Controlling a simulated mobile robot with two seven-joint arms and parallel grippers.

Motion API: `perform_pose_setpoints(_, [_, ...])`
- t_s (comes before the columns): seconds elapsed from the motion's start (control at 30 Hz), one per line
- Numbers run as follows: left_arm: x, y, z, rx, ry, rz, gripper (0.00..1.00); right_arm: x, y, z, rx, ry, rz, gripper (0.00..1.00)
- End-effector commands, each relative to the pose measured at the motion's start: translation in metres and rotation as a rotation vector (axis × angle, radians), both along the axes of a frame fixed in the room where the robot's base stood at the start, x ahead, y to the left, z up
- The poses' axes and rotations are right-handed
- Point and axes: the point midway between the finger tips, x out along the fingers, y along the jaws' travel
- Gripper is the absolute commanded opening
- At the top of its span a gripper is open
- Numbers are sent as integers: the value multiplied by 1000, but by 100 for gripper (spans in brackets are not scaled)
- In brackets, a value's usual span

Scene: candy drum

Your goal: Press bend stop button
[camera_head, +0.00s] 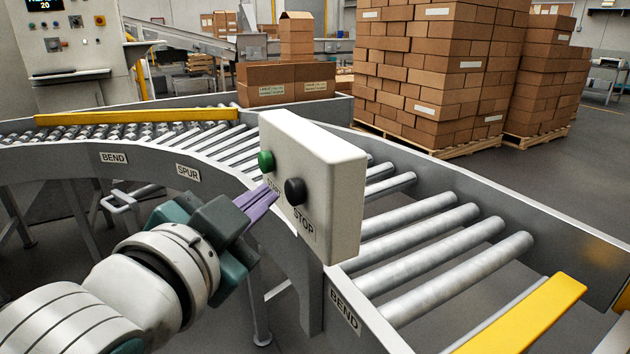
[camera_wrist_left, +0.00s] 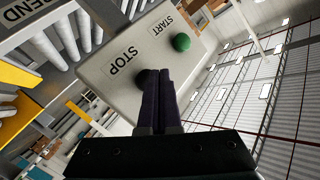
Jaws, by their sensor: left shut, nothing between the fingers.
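A white control box (camera_head: 328,165) stands on a post at the conveyor's side. It carries a green START button (camera_head: 266,161) and a black STOP button (camera_head: 295,191). My left gripper (camera_head: 272,192) is shut and empty, its purple fingers pointing at the box just left of the black button in the head view. In the left wrist view the shut fingers (camera_wrist_left: 162,80) overlap the lower part of the black button (camera_wrist_left: 146,77), with the green button (camera_wrist_left: 182,42) to the upper right. I cannot tell whether the fingertips touch the black button. My right gripper is not in view.
The roller conveyor (camera_head: 420,240) curves around behind the box, with BEND and SPUR labels on its side rail. A yellow guard (camera_head: 525,318) lies at the front right. Cartons (camera_head: 285,82) and tall carton stacks (camera_head: 430,75) stand behind.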

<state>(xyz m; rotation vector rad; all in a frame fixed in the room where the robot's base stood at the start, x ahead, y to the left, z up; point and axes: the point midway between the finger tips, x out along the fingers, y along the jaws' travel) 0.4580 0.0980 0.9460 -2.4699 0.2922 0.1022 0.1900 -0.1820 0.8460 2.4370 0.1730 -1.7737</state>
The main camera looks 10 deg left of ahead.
Motion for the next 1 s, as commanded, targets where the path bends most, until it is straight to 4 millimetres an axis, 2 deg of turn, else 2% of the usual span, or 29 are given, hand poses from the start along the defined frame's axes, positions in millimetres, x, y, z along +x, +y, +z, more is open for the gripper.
perform_pose_setpoints(0.33, [-2, 3, 0, 1, 1, 0, 0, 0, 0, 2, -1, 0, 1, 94])
perform_pose_setpoints(0.8, [-26, 39, 1, 0, 1, 1, 0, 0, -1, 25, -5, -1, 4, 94])
perform_pose_setpoints(1.0, [-28, 43, 0, 0, -1, 1, 0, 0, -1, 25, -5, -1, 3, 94])
